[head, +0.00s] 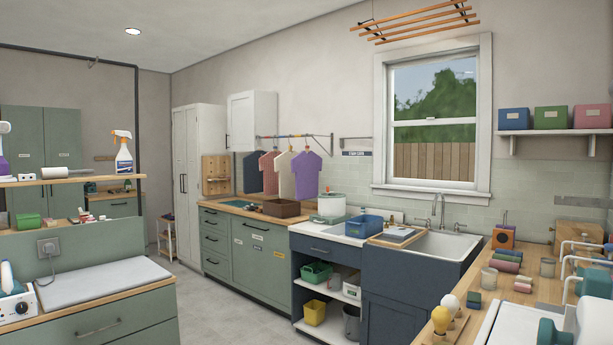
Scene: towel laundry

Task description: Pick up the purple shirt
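The purple shirt (306,174) hangs on the wall rail (295,136) above the far counter. It is the rightmost of several shirts in a row. A cream shirt (285,172) hangs just left of it, then a red shirt (268,172) and a dark grey-blue shirt (252,172). Neither of my grippers shows in the head view.
A blue basket (363,226) and the sink (443,246) are to the right. Floor (225,317) is clear between the left cabinet (110,325) and the green cabinet (258,262).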

